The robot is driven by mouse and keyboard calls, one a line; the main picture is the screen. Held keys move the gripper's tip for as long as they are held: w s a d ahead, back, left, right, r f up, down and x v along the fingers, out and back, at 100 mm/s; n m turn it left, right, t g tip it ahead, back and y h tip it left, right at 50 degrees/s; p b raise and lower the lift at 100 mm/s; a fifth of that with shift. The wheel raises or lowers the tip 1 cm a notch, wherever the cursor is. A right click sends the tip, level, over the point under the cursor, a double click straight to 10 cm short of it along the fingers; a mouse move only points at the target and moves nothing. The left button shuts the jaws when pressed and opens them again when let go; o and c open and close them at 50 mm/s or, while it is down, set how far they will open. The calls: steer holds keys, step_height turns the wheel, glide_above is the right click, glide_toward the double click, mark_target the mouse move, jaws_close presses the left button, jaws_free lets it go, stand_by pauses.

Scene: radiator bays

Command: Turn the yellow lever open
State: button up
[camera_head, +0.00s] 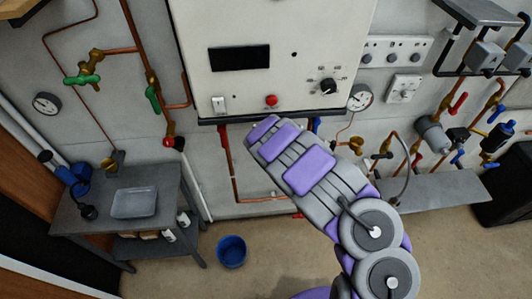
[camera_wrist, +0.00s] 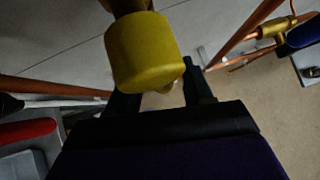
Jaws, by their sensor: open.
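The yellow lever (camera_wrist: 142,52) shows large and close in the upper middle of the wrist view as a thick, rounded yellow piece. A brown-copper part joins it at the top edge. My gripper (camera_wrist: 160,88) is open, with one dark finger at the left and one at the right. The lower end of the lever overlaps the gap between the fingers and hides part of the left one. I cannot tell whether either finger touches it. In the head view my arm reaches up to the white boiler cabinet, and I make out neither the gripper nor the yellow lever there.
The white boiler cabinet (camera_head: 270,62) overhangs the arm. Copper pipes with green handles (camera_head: 82,80) run at left, and red and blue handles sit at right. A metal table (camera_head: 120,215) stands left, a blue bucket (camera_head: 232,252) on the floor. A red handle (camera_wrist: 26,131) shows at left in the wrist view.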

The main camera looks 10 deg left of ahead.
steer(key=s+r+b, duration=0.3)
steer(key=s+b, duration=0.7)
steer(key=s, duration=0.5)
stand_by(0.3)
steer(key=shift+d, duration=0.1)
stand_by(0.3)
